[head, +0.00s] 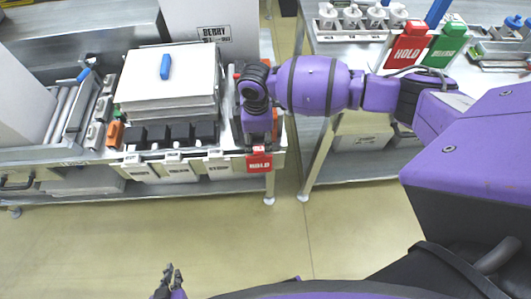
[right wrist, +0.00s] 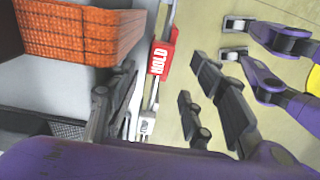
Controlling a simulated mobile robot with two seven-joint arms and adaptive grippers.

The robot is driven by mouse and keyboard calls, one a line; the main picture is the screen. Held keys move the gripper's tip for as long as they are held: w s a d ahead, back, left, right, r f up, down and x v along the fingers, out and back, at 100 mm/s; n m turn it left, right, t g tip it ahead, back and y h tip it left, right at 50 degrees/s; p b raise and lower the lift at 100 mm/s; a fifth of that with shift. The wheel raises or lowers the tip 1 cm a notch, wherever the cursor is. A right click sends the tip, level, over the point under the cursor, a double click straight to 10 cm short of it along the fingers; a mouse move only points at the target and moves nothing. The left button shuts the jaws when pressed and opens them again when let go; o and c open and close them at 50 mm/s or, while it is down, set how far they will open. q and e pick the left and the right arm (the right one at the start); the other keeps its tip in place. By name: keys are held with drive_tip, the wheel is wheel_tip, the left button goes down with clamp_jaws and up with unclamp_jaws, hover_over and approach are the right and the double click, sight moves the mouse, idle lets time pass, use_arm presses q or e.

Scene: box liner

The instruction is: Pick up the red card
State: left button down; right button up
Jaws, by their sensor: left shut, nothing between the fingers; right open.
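A small red card marked HOLD (head: 259,162) is at the front edge of the left bench, near its right corner. A red HOLD card also shows upright in the right wrist view (right wrist: 163,57), beyond the fingers. My right gripper (right wrist: 160,98) is open and the card is not in contact with its fingers there. In the head view my right wrist is over the bench corner just behind the card, and its fingertips are hidden. A larger red HOLD card (head: 407,47) stands on the right bench. My left gripper (head: 171,277) is shut and empty, low at the bottom edge.
A stack of white sheets (head: 165,90) with a blue object (head: 165,66) lies on the left bench. A green card (head: 445,46) stands beside the larger red card. An orange textured object (right wrist: 75,32) is close to my right gripper. Open floor (head: 345,225) lies in front.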

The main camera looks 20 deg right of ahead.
sight(259, 149)
wheel_tip(259, 149, down, 5)
drive_tip(key=shift+f, duration=0.15)
clamp_jaws()
idle(0.4)
